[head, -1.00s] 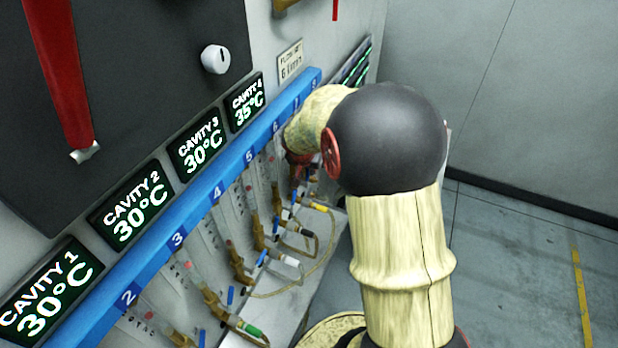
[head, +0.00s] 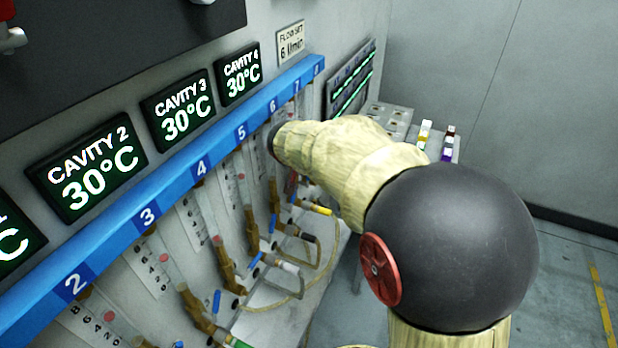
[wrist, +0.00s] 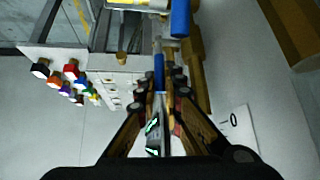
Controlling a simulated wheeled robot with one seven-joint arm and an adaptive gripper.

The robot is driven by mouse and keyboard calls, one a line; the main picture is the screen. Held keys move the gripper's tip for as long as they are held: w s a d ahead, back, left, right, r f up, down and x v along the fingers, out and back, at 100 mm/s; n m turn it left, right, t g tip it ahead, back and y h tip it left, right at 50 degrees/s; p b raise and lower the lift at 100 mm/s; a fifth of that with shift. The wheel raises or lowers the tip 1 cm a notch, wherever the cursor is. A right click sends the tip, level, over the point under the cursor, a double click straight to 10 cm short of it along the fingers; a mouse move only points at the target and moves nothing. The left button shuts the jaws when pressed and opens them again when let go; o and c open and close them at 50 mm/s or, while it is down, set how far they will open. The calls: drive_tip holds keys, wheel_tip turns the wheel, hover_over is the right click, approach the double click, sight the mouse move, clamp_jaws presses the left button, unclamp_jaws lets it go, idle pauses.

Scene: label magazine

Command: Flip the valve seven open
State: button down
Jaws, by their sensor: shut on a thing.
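The blue rail (head: 222,156) carries numbers, and the 7 label (head: 297,86) is near its far end. Below it, the column and valve seven are mostly hidden behind my arm. In the wrist view, my gripper (wrist: 159,88) is closed around a slim blue valve handle (wrist: 159,70), which lies between the fingertips. No number is readable at this handle, so I cannot confirm which valve it is. My gripper is mostly hidden in the head view.
Other brass valves with blue handles (head: 254,262) line the panel to the left. Another blue handle (wrist: 180,18) is close above my fingers in the wrist view. Hoses (head: 305,275) loop below. Colored-cap bottles (head: 447,143) stand beyond my arm. Open floor lies right.

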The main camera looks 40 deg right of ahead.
drive_tip(key=shift+a+f+h+b, duration=0.1)
drive_tip(key=shift+a+h+b, duration=0.2)
drive_tip(key=shift+b, duration=1.75)
drive_tip(key=shift+r+b, duration=0.2)
drive_tip(key=shift+b, duration=0.25)
drive_tip(key=c, duration=2.2)
unclamp_jaws()
drive_tip(key=shift+s, duration=0.1)
drive_tip(key=v, duration=1.2)
drive_tip(key=shift+s+f, duration=0.15)
drive_tip(key=shift+f, duration=0.05)
drive_tip(key=shift+a, duration=0.1)
drive_tip(key=s+a+f+n+y, duration=0.3)
drive_tip(key=s+a, duration=0.5)
drive_tip(key=a, duration=0.3)
drive_tip(key=s+a+f+n+t+y, duration=0.1)
drive_tip(key=s+a+f+n+y, duration=0.3)
drive_tip(key=s+a+f+n, duration=0.2)
drive_tip(key=s+a+n, duration=0.2)
drive_tip(key=a, duration=0.2)
drive_tip(key=shift+a+f, duration=0.25)
drive_tip(key=shift+a, duration=0.15)
